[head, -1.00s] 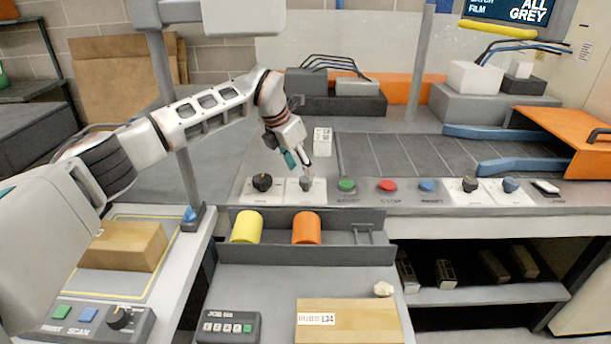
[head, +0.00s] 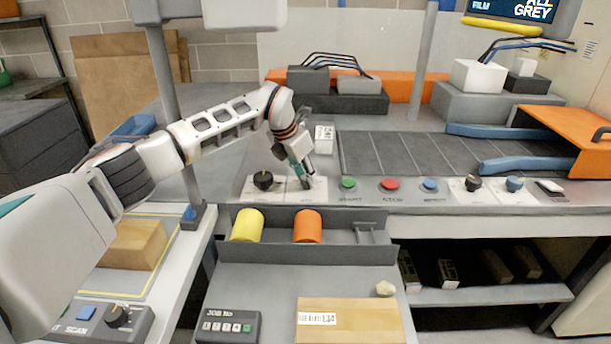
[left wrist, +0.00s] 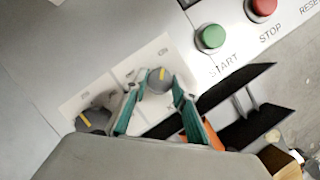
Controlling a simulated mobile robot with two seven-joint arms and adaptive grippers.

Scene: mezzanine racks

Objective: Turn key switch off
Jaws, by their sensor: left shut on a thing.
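The switch (left wrist: 158,79) is a grey round knob with a yellow mark, on a white plate of the control panel. In the left wrist view it sits between the tips of my left gripper (left wrist: 156,88), which is shut on it. In the head view the left gripper (head: 305,181) points down at the panel and mostly hides this knob. A second, dark knob (head: 263,181) with a yellow mark stands just to the left; it also shows in the left wrist view (left wrist: 94,120). The plate labels are too small to read. My right gripper is not in view.
To the right along the panel are a green START button (head: 348,184), a red STOP button (head: 389,184), a blue button (head: 429,185) and more knobs. A grey holder (head: 230,255) with yellow and orange rolls stands just in front. A small card (head: 324,133) stands behind.

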